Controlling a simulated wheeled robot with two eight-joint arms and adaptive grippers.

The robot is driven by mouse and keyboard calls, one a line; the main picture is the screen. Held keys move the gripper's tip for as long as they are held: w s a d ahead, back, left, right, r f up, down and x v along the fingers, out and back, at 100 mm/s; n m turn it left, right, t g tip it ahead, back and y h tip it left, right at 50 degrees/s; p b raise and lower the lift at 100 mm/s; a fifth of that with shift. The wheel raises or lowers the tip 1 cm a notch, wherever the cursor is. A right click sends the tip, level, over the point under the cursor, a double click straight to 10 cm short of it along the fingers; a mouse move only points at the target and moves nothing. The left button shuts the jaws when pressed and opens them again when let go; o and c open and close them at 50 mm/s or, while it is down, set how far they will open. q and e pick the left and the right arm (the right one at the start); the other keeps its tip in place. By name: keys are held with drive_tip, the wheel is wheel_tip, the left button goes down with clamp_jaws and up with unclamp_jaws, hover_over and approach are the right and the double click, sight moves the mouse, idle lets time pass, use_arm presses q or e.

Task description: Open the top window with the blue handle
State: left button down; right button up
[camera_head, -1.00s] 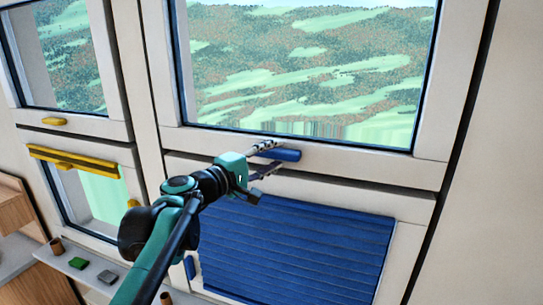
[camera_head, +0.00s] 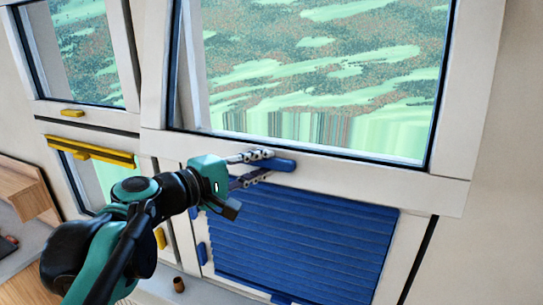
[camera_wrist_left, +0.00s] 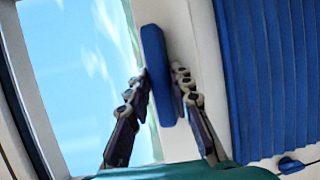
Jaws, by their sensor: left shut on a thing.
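The top window (camera_head: 320,150) with the white frame stands tilted out toward me at its lower edge, with its side standing off the surrounding frame at the left. Its blue handle (camera_head: 283,164) is a short bar on the bottom rail. My left gripper (camera_head: 264,168) has its two fingers above and below this handle and is shut on it. In the left wrist view, the blue handle (camera_wrist_left: 157,75) lies between the fingers, with the rail behind it. My right gripper is not in view.
A blue pleated blind (camera_head: 300,240) covers the window below. To the left are another window with a yellow handle (camera_head: 72,113) and a yellow blind (camera_head: 90,150). A sill with a small brown pot (camera_head: 179,285) runs below.

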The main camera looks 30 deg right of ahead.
use_arm(q)
drive_tip(key=s+a+r, duration=0.2)
drive_tip(key=shift+a+p, duration=0.3)
drive_tip(key=shift+a, duration=0.05)
drive_tip(key=c, duration=1.7)
unclamp_jaws()
drive_tip(key=shift+r, duration=0.1)
drive_tip(key=o, duration=0.3)
drive_tip(key=shift+s, duration=0.15)
drive_tip(key=v, duration=1.2)
